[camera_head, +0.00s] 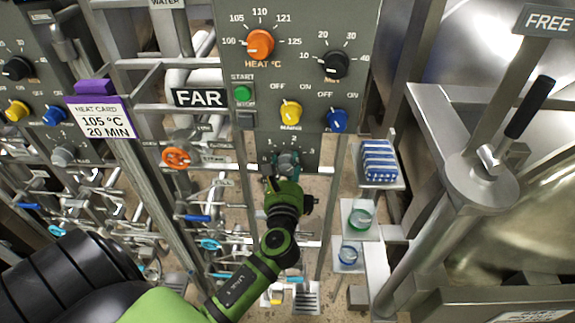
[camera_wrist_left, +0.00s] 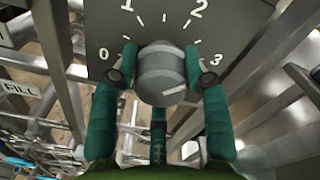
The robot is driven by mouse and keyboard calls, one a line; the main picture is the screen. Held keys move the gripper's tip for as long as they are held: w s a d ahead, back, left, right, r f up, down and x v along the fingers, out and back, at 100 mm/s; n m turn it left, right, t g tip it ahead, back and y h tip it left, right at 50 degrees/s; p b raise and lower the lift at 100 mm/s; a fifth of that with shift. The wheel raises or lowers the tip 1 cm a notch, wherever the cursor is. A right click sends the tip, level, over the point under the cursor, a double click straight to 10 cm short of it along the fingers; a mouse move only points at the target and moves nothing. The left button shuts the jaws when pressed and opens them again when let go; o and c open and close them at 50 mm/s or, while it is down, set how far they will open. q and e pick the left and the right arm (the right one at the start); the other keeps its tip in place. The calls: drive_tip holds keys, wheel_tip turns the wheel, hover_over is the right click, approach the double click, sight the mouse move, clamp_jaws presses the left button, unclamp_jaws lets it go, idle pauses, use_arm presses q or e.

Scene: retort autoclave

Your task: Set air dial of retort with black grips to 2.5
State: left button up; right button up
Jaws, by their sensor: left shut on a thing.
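The air dial is a round grey knob (camera_wrist_left: 160,75) on a grey panel with a scale from 0 to 3, close up in the left wrist view. A pale line on the knob's face points to the right, roughly toward the 3 side; its exact reading is hard to tell. My left gripper (camera_wrist_left: 162,80) has its green fingers on both sides of the knob and is shut on it. In the head view my left gripper (camera_head: 284,172) covers most of that dial at the panel's foot. A black grip (camera_head: 530,107) tops a lever at the right. My right gripper is not in view.
Above the dial are an orange heat knob (camera_head: 260,44), a black knob (camera_head: 335,65), a yellow knob (camera_head: 291,112), a blue knob (camera_head: 337,120) and a green start button (camera_head: 243,93). Pipes and valves crowd the left.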

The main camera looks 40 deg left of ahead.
use_arm(q)
drive_tip(key=shift+a+r, duration=0.2)
drive_tip(key=shift+r, duration=0.3)
drive_tip(key=o, duration=1.1)
drive_tip(key=shift+f, duration=0.15)
drive_tip(key=shift+a, duration=0.1)
drive_tip(key=shift+s+f, duration=0.1)
drive_tip(key=shift+s+d+f, duration=0.1)
drive_tip(key=shift+s+d, duration=0.15)
drive_tip(key=shift+d, duration=0.1)
drive_tip(key=v, duration=1.1)
drive_tip(key=shift+s, duration=0.1)
